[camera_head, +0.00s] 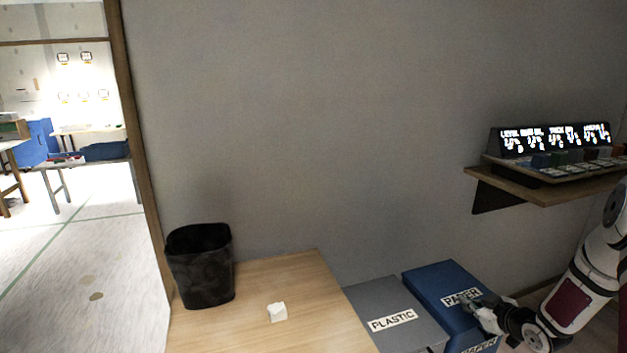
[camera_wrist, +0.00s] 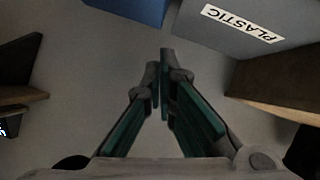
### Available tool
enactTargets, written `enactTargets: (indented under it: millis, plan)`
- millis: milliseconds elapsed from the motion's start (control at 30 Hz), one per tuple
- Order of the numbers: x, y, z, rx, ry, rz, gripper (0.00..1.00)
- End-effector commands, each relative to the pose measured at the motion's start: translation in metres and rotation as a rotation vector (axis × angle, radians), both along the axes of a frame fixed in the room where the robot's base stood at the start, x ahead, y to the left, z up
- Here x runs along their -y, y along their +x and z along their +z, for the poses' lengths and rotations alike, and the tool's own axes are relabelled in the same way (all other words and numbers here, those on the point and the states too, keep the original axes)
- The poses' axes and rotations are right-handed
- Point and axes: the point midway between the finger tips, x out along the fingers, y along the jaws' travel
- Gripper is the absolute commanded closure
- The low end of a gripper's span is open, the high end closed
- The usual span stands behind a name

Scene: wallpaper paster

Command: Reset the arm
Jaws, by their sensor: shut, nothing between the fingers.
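My gripper (camera_head: 480,312) is at the lower right in the head view, in front of the blue bin labelled PAPER (camera_head: 445,288). My arm (camera_head: 585,285) reaches in from the right edge. In the wrist view the two fingers of my gripper (camera_wrist: 160,62) have their tips together, with nothing between them. Past the fingertips the wrist view shows a plain grey surface. The blue bin (camera_wrist: 135,8) shows at its top edge, and the grey bin labelled PLASTIC (camera_wrist: 270,12) at its upper right.
A wooden table (camera_head: 255,330) holds a small white block (camera_head: 277,312). A black waste bin (camera_head: 200,265) stands at its left. The grey bin (camera_head: 385,300) adjoins the table. A wall shelf (camera_head: 545,190) with a lit display panel (camera_head: 555,137) is above right. A doorway opens at left.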

Motion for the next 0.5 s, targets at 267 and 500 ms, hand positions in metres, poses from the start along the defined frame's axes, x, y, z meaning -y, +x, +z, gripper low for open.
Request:
enactTargets:
  millis: [267, 500]
  plan:
    - [-0.012, -0.004, 0.116, -0.132, -0.127, -0.126, 1.0]
    - [-0.038, -0.042, 0.205, -0.228, -0.169, -0.254, 1.0]
